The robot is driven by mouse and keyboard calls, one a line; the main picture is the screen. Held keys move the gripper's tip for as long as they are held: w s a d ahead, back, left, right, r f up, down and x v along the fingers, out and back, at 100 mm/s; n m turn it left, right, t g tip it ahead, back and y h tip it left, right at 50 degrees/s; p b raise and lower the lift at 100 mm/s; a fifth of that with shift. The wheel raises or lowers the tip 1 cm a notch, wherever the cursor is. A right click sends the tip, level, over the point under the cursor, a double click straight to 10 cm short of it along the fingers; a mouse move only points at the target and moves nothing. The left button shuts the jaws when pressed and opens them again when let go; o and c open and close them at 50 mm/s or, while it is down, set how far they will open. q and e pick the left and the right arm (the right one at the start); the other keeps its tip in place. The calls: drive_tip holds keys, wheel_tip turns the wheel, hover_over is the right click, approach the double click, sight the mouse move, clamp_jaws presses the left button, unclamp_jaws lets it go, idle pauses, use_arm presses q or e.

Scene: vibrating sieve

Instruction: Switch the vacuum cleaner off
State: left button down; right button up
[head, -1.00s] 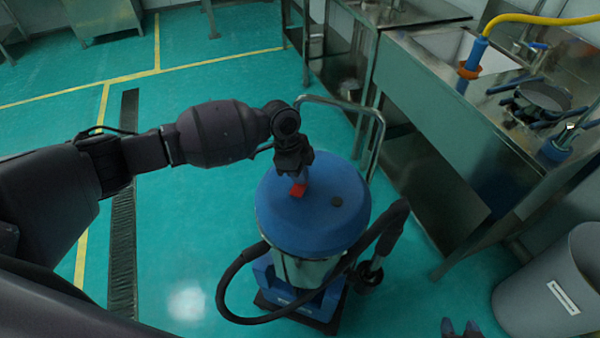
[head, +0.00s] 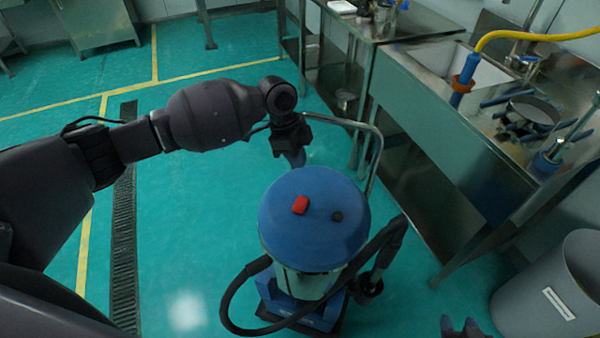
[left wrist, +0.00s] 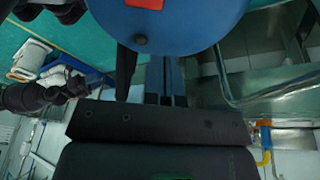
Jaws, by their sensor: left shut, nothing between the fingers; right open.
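The vacuum cleaner (head: 300,255) stands on the floor, with a blue domed lid (head: 318,220) over a metal drum and a blue base. My left gripper (head: 296,160) is shut and empty, just behind and above the far edge of the lid, apart from the switch. In the left wrist view the red switch (left wrist: 141,40) shows on the blue lid beyond my left gripper (left wrist: 165,95). My right gripper (head: 461,326) is open at the bottom edge, partly cut off.
A black hose (head: 228,300) loops around the cleaner's front. A metal handle (head: 378,160) rises behind it. A steel sink bench (head: 440,140) with a yellow hose (head: 535,37) and a grey bin (head: 550,285) are at right. The floor at left is clear.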

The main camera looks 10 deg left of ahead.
use_arm(q)
drive_tip(key=v, duration=0.3)
drive_tip(key=shift+w+a+r, duration=0.15)
drive_tip(key=shift+w+r, duration=0.15)
use_arm(e)
drive_tip(key=shift+s+d+f, duration=0.1)
drive_tip(key=shift+s+f, duration=0.05)
drive_tip(key=shift+f, duration=0.15)
drive_tip(key=shift+s, duration=0.3)
